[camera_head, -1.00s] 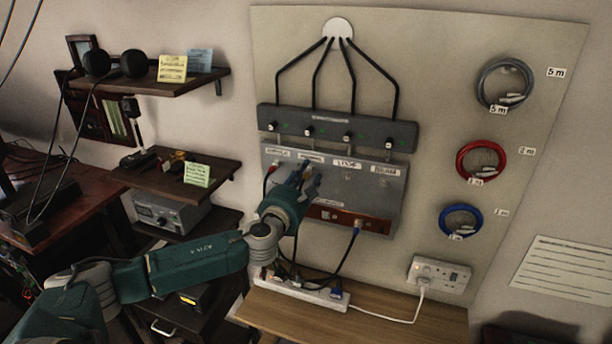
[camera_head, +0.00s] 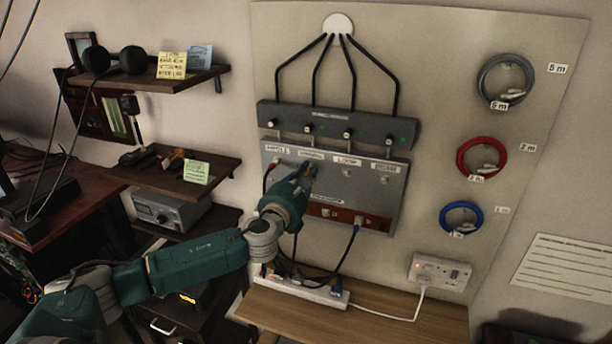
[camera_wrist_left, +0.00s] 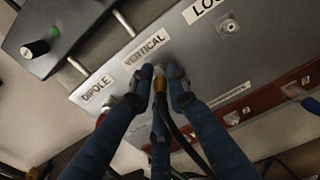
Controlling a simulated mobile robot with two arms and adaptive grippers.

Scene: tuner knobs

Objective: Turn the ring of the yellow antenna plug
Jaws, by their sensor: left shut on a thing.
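The yellow antenna plug (camera_wrist_left: 160,85) sits at the panel just below the VERTICAL label, with a dark cable running from it toward the camera. My left gripper (camera_wrist_left: 163,82) is shut on the plug, with blue fingers on both sides of it. In the head view my left gripper (camera_head: 305,175) is at the grey panel (camera_head: 375,192), and it hides the plug there. The wrist view cannot tell me whether the plug is fully seated. My right gripper is not in view.
A red plug (camera_head: 271,168) is in the DIPOLE socket to the left. The LOOP socket (camera_wrist_left: 229,26) is bare. A dark switch box (camera_head: 330,127) is mounted above, and a blue-plugged cable (camera_head: 357,226) hangs below right. A power strip (camera_head: 305,289) lies on the wooden desk (camera_head: 390,318).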

